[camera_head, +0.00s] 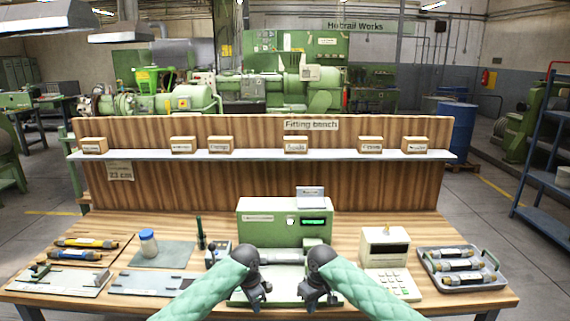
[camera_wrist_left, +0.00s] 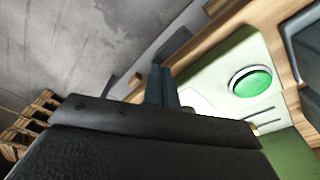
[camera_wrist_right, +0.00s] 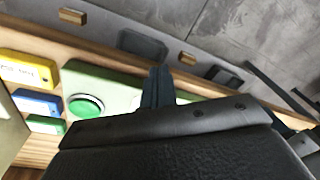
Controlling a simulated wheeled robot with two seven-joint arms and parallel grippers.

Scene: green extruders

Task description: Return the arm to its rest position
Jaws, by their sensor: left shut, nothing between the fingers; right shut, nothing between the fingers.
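My left gripper (camera_head: 257,297) and my right gripper (camera_head: 307,297) hang close together over the front of the green bench machine (camera_head: 268,233), near the table's front edge. Both are shut and empty. In the left wrist view the shut fingers (camera_wrist_left: 160,88) point past a round green button (camera_wrist_left: 251,81) on a pale panel. In the right wrist view the shut fingers (camera_wrist_right: 157,88) are just right of a similar green button (camera_wrist_right: 86,106). My forearms in green quilted sleeves hide part of the table front.
A jar with a blue lid (camera_head: 148,243) stands on a mat at left. A beige keypad device (camera_head: 386,248) and a grey tray (camera_head: 486,275) with several cylinders stand at right. Yellow and blue tools (camera_head: 75,255) lie at far left. A shelf (camera_head: 260,155) with small boxes runs behind.

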